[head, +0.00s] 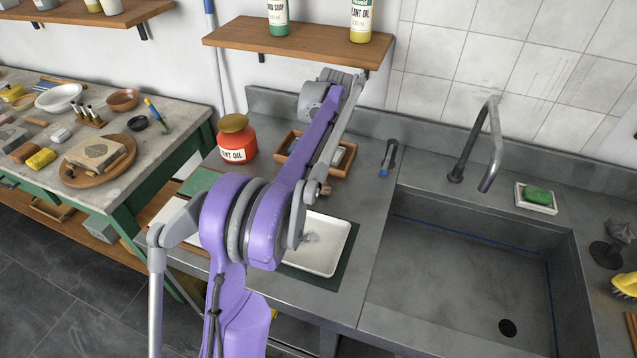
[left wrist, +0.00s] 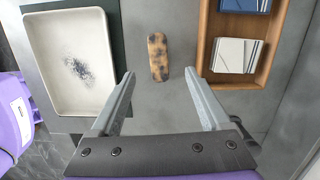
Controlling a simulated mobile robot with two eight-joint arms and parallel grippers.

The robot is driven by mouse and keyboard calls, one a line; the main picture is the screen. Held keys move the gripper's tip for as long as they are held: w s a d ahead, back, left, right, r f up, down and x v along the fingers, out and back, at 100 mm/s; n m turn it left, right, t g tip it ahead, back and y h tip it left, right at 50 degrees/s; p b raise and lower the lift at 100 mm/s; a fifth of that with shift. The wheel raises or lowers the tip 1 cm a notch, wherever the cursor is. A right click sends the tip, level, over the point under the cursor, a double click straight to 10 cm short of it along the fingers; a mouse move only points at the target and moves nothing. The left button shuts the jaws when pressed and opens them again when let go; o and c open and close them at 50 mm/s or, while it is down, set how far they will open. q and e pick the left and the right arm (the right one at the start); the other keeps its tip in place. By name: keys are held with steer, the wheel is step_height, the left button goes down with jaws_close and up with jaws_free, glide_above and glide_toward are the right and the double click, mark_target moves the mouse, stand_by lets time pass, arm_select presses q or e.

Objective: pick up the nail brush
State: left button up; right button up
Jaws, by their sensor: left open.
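The nail brush appears to be the oblong, brown, dark-mottled piece (left wrist: 158,57) in the left wrist view. It lies on the grey counter between a white tray and a wooden tray. My left gripper (left wrist: 158,76) is open, with its two grey fingers spread to either side of the brush's near end in that view. Nothing is held, and the gap in height is hard to tell. In the head view my purple left arm reaches over the counter and hides most of this spot. My right gripper is not in view.
The stained white tray (left wrist: 70,55) lies left of the brush in the wrist view, and the wooden tray (left wrist: 267,45) with cards lies right. In the head view a red jar (head: 237,142) stands behind, and the sink (head: 460,270) is at right.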

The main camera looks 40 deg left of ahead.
arm_select(q)
glide_above(318, 185)
step_height(318, 185, down, 4)
steer(key=shift+f, duration=2.9)
jaws_close()
